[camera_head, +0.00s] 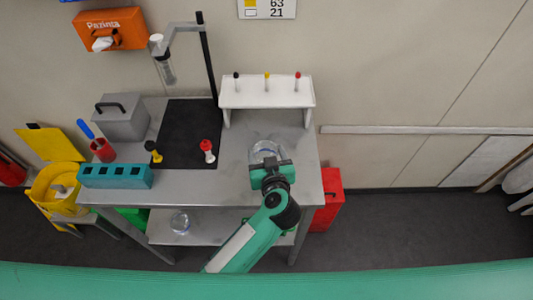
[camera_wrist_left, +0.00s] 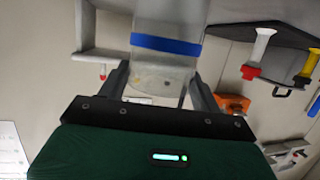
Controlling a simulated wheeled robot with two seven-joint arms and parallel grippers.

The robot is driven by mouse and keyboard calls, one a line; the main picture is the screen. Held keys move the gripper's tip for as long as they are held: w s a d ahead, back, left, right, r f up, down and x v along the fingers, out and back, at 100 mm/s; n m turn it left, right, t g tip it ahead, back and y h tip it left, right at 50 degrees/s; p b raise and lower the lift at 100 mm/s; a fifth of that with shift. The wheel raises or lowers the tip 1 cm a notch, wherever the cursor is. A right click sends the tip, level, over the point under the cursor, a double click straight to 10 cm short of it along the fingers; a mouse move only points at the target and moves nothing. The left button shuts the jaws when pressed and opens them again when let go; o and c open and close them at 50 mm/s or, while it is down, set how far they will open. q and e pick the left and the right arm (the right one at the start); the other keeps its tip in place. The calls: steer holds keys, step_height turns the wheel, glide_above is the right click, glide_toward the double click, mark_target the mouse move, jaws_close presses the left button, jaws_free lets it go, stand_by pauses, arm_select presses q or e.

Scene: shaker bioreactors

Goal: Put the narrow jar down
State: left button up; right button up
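A clear jar (camera_head: 266,148) is at my left gripper (camera_head: 268,163), over the right part of the grey table top (camera_head: 235,183). I take it to be the narrow jar. In the left wrist view the jar (camera_wrist_left: 165,65) has a blue band and sits between the two fingers of the left gripper (camera_wrist_left: 162,88), which look closed on its sides. I cannot tell whether its base touches the table. The gripper hides part of the jar in the head view. My right gripper is not in view.
A white rack (camera_head: 266,93) with three small coloured-top items stands behind the jar. A black mat (camera_head: 185,125) lies left, with a red-and-white piece (camera_head: 207,150) and a yellow-and-black piece (camera_head: 153,151). Another clear vessel (camera_head: 180,222) is on the lower shelf. Table space left of the jar is bare.

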arm_select(q)
steer(key=o, duration=0.4)
steer(key=shift+o, duration=0.2)
steer(key=shift+s+r, duration=0.15)
steer(key=shift+s, duration=0.05)
steer(key=b+v, duration=0.2)
steer(key=v, duration=0.9)
steer(key=shift+s+r, duration=0.2)
steer(key=shift+s, duration=0.15)
steer(key=shift+w, duration=0.1)
